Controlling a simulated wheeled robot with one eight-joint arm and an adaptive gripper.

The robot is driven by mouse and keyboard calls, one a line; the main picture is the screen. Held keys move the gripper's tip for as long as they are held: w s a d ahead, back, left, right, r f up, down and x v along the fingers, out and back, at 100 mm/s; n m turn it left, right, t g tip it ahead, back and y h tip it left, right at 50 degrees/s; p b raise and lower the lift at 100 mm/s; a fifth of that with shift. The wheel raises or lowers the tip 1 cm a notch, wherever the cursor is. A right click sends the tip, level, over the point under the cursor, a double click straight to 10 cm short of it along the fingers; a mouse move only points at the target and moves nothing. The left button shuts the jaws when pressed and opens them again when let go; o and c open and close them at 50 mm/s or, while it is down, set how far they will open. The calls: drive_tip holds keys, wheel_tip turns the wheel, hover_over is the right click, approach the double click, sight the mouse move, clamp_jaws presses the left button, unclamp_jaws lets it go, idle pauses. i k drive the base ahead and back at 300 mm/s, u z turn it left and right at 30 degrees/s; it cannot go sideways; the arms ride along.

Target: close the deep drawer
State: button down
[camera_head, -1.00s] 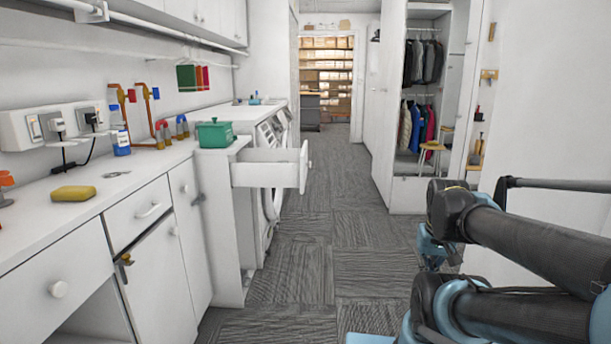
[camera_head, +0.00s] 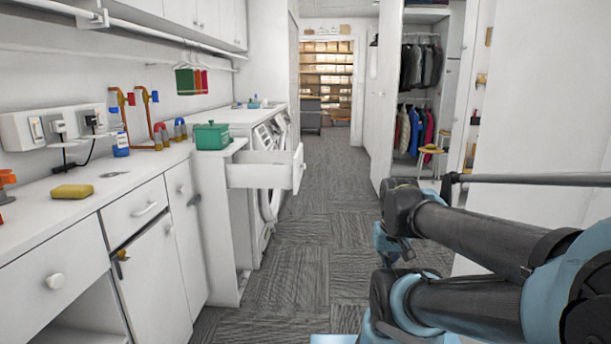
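The deep drawer (camera_head: 258,176) is white and stands pulled out to the right from the narrow cabinet beside the washing machines. Its front panel (camera_head: 298,168) faces right, over the aisle, with a small knob on it. My arm comes in from the right edge, with its elbow joints left of the wall panel. What looks like my gripper (camera_head: 397,250) hangs partly hidden behind the arm, to the right of the drawer and apart from it. Its fingers are too small and covered to tell whether they are open or shut.
A green box (camera_head: 211,136) stands on the cabinet above the drawer. The long counter (camera_head: 30,195) on the left holds a yellow sponge (camera_head: 73,191) and a blue bottle (camera_head: 120,144). The carpet aisle (camera_head: 330,190) is clear. An open wardrobe with clothes (camera_head: 420,60) stands at the right.

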sight(243, 169)
drive_tip(key=z, duration=0.05)
drive_tip(key=i, duration=1)
drive_tip(key=u, duration=0.05)
